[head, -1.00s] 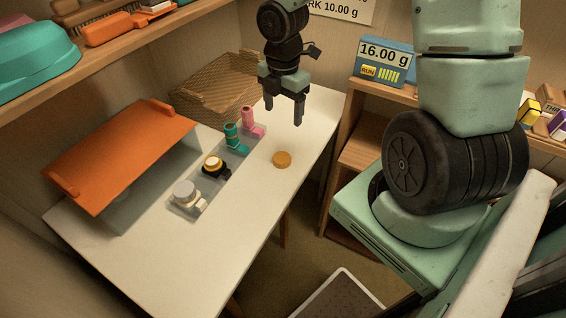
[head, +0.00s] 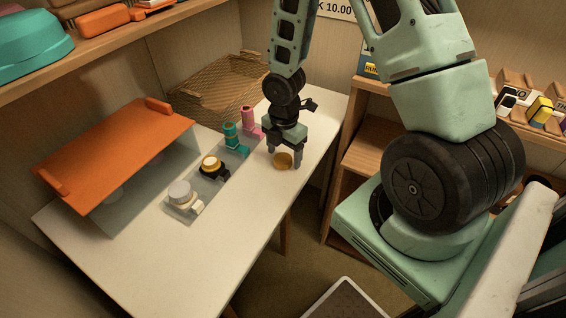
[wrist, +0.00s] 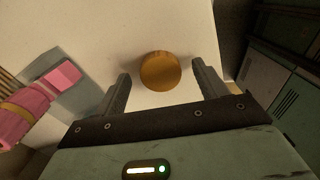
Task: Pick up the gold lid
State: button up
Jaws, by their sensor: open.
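The gold lid (head: 283,160) is a small flat disc lying on the white table (head: 135,265). My gripper (head: 284,163) is open and points down at the lid, with a finger on each side of it in the head view. In the wrist view the lid (wrist: 160,71) lies between and a little beyond the two open fingertips of my gripper (wrist: 161,80), with clear space on both sides. The fingers do not touch it there. How high the fingertips are above the table is hard to tell.
A grey tray (head: 182,215) left of the lid holds a white-grey piece (head: 181,193), a black-and-gold piece (head: 212,166), a teal piece (head: 232,136) and a pink piece (head: 249,120). An orange-topped box (head: 115,150) stands further left. A woven basket (head: 220,85) is behind.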

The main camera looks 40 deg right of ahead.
aim_at(284, 158)
jog(key=shift+f, duration=0.5)
jog(key=c, duration=1.1)
jog(key=shift+o, duration=0.2)
notch_tip(284, 158, up, 10)
jog(key=p, duration=0.2)
